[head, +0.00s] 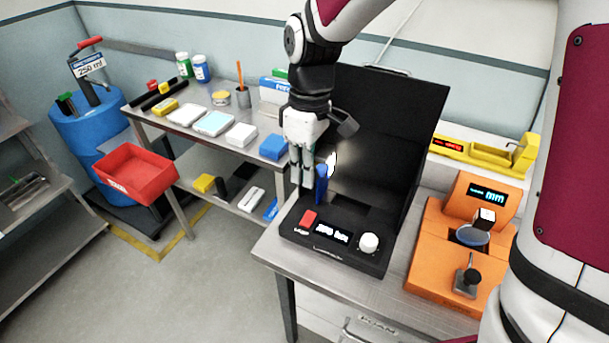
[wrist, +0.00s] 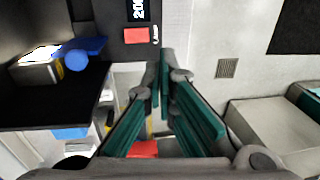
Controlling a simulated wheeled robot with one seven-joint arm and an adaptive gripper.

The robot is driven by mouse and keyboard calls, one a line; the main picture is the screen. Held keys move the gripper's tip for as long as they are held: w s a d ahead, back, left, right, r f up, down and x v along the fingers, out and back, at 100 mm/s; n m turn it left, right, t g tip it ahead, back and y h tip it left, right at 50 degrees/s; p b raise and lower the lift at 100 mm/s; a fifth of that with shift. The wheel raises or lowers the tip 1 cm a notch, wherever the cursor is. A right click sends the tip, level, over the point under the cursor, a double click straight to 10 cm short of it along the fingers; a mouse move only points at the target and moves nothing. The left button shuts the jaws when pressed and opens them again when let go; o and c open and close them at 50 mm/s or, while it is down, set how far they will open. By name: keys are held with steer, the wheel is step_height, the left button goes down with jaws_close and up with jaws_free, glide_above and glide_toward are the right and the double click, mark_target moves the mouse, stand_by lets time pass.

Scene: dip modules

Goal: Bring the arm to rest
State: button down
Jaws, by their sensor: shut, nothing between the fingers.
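My gripper (head: 301,176) hangs pointing down at the end of my arm, in front of the open black case. In the wrist view my gripper (wrist: 164,75) has its green-padded fingers closed together at the tips, with nothing between them. The black device (head: 335,236) has a red button (head: 308,218), a lit display and a white knob (head: 368,243). A blue part (head: 321,184) stands just right of my fingertips; whether they touch it I cannot tell. In the wrist view the blue part (wrist: 82,54) shows at the left, apart from the fingers.
An orange device (head: 450,262) stands right of the black case, with a yellow tool (head: 480,153) behind it. A steel shelf table (head: 203,145) at the left carries boxes, bottles and a pencil cup. A red bin (head: 135,172) and a blue drum (head: 82,136) stand farther left. The floor in front is clear.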

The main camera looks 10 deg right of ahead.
stand_by(0.3)
steer(key=s+d+r+m+t, duration=0.6)
steer(key=s+d+r+m, duration=0.5)
steer(key=s, duration=0.6)
step_height(320, 180, up, 4)
steer(key=d, duration=0.2)
steer(key=shift+d+f+t+h, duration=0.15)
steer(key=shift+d+t+h, duration=0.15)
steer(key=shift+d+h, duration=0.1)
